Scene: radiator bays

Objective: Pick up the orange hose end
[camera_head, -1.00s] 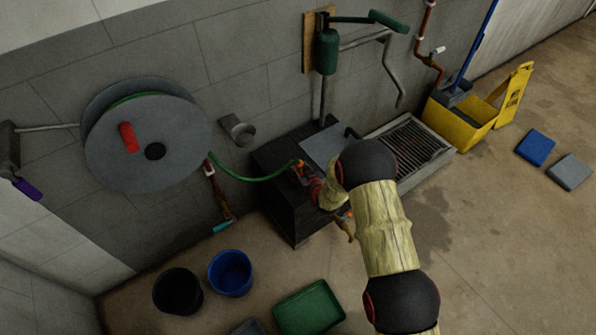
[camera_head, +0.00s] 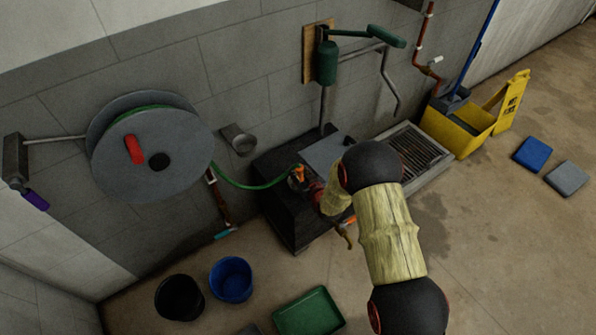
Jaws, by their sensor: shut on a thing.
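The orange hose end (camera_head: 299,172) is at the tip of a green hose (camera_head: 250,186) that runs in a sagging curve from the wall reel (camera_head: 125,178). My gripper (camera_head: 300,181) is at the hose end, over the dark block (camera_head: 285,217), and is shut on it. My wrist and pale arm links hide part of the gripper, so the exact finger contact is not clear.
A grey plate (camera_head: 325,152) and a drain grate (camera_head: 421,146) lie beside my arm. A green pump (camera_head: 327,65) is on the wall behind. Blue (camera_head: 231,280) and black (camera_head: 179,298) buckets and a green tray (camera_head: 308,313) stand on the floor in front.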

